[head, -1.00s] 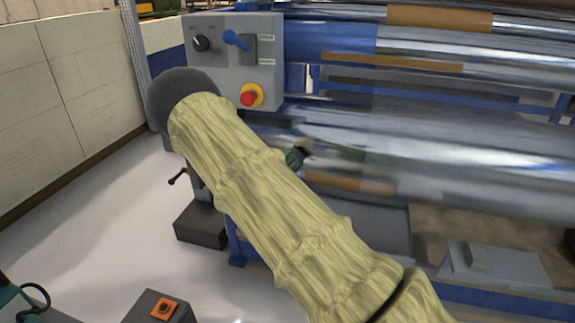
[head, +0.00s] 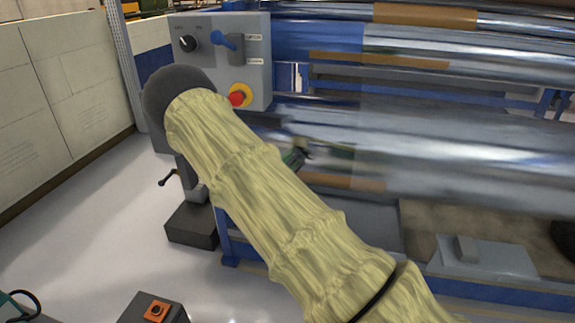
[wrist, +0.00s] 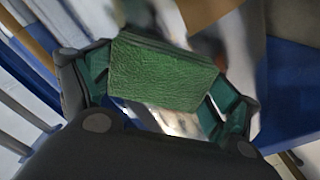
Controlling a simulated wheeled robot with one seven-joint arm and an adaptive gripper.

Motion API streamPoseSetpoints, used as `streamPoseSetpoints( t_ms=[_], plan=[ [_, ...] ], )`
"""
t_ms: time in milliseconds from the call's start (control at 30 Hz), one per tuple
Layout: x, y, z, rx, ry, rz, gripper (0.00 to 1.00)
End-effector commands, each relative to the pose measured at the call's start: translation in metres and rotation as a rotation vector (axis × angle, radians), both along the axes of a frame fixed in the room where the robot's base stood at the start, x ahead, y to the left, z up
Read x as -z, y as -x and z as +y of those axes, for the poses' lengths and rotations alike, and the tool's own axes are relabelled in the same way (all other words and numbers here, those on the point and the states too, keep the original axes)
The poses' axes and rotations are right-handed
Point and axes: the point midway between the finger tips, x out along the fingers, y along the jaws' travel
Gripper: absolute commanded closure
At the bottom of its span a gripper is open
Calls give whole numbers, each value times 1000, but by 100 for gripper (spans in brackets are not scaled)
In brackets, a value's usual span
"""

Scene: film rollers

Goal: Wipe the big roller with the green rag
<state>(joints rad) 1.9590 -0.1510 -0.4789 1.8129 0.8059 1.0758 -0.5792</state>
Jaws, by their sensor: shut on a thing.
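The green rag (wrist: 162,72) is between the fingers of my gripper (wrist: 155,95) in the wrist view and spans the gap between them. My gripper is shut on it. In the head view my gripper (head: 297,155) shows only as a small dark and green piece beyond my covered arm, in front of the big roller's left part. The big roller (head: 450,150) is a wide shiny metal cylinder running to the right edge. My arm hides most of the gripper and rag there, so I cannot tell whether the rag touches the roller.
A grey control panel (head: 218,60) with a red stop button (head: 237,97) stands left of the rollers, close to my arm. More rollers (head: 480,45) lie above. A dark block (head: 192,226) and a box with an orange button (head: 156,310) are low at left. Open floor lies left.

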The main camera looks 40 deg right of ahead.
Motion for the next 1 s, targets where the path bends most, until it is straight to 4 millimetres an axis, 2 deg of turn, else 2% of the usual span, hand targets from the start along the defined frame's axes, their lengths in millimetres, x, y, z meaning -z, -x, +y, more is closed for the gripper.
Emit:
streamPoseSetpoints(
  t_ms=[300, 367, 533, 1000],
  plan=[
    [-2, -19, 13, -4, 1, -5, 33],
    [-2, -23, 15, -4, 1, -5, 37],
    [-2, -32, 22, -5, 2, -5, 37],
    [-3, -30, 27, -3, 2, -4, 37]
  ],
)
